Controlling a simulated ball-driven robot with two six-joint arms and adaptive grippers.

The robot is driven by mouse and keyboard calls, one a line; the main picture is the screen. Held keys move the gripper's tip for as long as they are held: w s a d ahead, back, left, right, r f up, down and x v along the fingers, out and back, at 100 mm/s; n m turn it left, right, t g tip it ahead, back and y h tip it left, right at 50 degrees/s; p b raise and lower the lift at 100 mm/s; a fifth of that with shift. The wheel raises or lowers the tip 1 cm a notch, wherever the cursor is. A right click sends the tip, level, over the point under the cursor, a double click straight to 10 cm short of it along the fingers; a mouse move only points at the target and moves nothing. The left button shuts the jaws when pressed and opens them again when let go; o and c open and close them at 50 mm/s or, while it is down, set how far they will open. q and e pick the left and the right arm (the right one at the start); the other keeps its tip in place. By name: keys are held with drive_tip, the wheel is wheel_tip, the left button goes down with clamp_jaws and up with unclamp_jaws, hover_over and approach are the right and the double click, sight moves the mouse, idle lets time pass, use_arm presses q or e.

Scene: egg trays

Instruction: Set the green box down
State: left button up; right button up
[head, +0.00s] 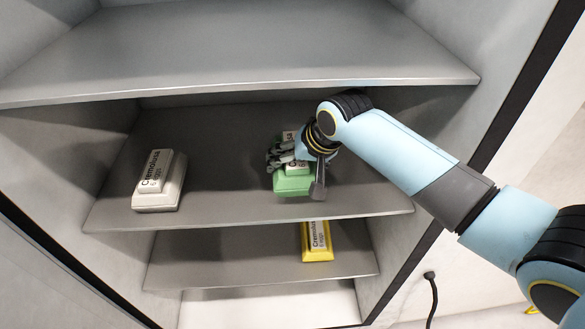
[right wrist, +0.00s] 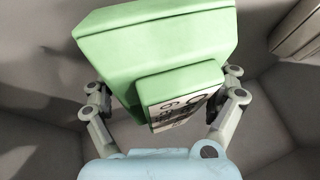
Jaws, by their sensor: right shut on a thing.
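The green box (head: 293,184) is an egg carton with a white label, at the right part of the middle shelf (head: 240,205) in the head view. My right gripper (head: 296,163) is shut on it, coming in from the right. In the right wrist view the green box (right wrist: 160,50) fills the upper middle, with one finger of the gripper (right wrist: 165,108) on each side. Its label is partly seen. Whether its base touches the shelf I cannot tell. My left gripper is not in view.
A grey-white egg box (head: 158,195) stands at the left of the same shelf. A yellow egg box (head: 316,254) is on the shelf below. The upper shelf (head: 240,50) hangs above. The middle shelf is clear between the grey-white and green boxes.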

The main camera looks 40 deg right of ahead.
drive_tip(key=shift+w+r, duration=0.1)
drive_tip(key=shift+w, duration=0.3)
drive_tip(key=shift+w+f, duration=0.25)
drive_tip(key=shift+f, duration=1.55)
drive_tip(key=o, duration=1.3)
drive_tip(key=shift+s+f, duration=0.1)
